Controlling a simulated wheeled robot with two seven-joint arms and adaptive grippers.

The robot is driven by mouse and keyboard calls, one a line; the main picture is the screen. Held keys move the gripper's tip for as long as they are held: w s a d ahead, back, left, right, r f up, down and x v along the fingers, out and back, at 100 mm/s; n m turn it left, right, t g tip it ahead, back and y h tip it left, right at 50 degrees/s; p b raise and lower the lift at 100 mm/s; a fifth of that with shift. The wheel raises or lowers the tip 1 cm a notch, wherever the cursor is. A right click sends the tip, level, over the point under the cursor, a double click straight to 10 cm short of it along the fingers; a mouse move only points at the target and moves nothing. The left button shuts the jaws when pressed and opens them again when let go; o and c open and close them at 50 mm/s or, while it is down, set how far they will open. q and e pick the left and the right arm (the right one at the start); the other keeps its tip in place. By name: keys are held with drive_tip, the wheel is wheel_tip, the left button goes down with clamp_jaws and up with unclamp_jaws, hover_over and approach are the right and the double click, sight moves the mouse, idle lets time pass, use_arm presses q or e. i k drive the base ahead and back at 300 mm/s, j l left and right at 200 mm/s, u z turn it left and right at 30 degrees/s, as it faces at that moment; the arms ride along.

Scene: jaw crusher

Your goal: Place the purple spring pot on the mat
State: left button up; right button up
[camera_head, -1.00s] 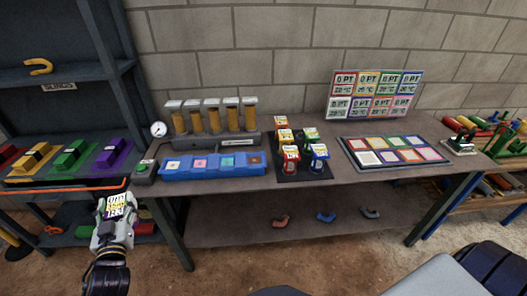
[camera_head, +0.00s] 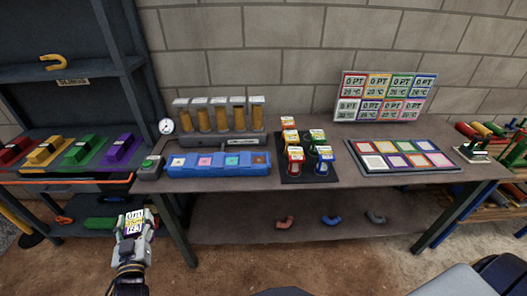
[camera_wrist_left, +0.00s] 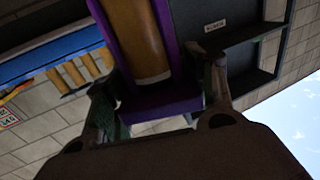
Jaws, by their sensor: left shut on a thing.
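My left gripper (camera_head: 133,232) is shut on the purple spring pot, held in the air in front of the table's left end. In the head view I see mainly the pot's printed label (camera_head: 134,221) on top. In the left wrist view the pot (camera_wrist_left: 163,103) shows a purple frame around a yellow-brown cylinder, between the two fingers (camera_wrist_left: 160,100). The mat (camera_head: 405,171), with two rows of coloured squares, lies on the right part of the table, well apart from the pot. No pot stands on it. My right gripper is not in view.
On the table (camera_head: 230,196) are a blue tray (camera_head: 220,171), a row of yellow cylinders (camera_head: 222,118) and a black base (camera_head: 292,179) with several labelled pots. A label board (camera_head: 385,97) stands behind the mat. A shelf rack (camera_head: 60,82) is at the left.

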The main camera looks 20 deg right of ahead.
sight(309, 137)
drive_tip(key=l+z, duration=0.45)
drive_tip(key=l, duration=3.3)
